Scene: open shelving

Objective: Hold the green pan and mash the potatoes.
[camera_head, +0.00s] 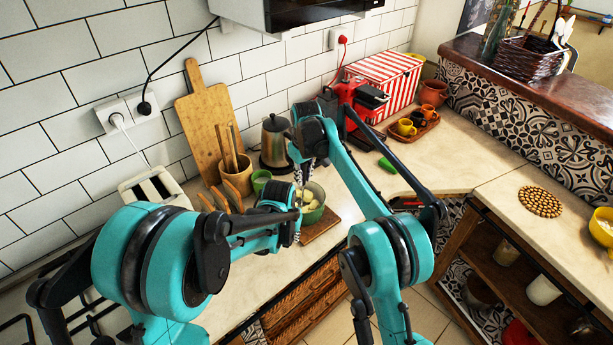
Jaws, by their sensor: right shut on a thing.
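The green pan (318,188) stands on a wooden board (322,226) near the counter's front edge, with pale yellow potatoes (311,205) in it. My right gripper (303,172) points down over the pan's left back side. It is shut on a thin tool, likely the masher, which is mostly hidden by the gripper and arm. My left gripper (297,226) is at the pan's left front side, close to its rim. Its fingers are small and partly hidden, so I cannot tell whether they grip the pan.
A metal kettle (274,142), a utensil pot (238,175), a green cup (261,180) and a toaster (153,186) stand behind and left. The right counter is largely clear.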

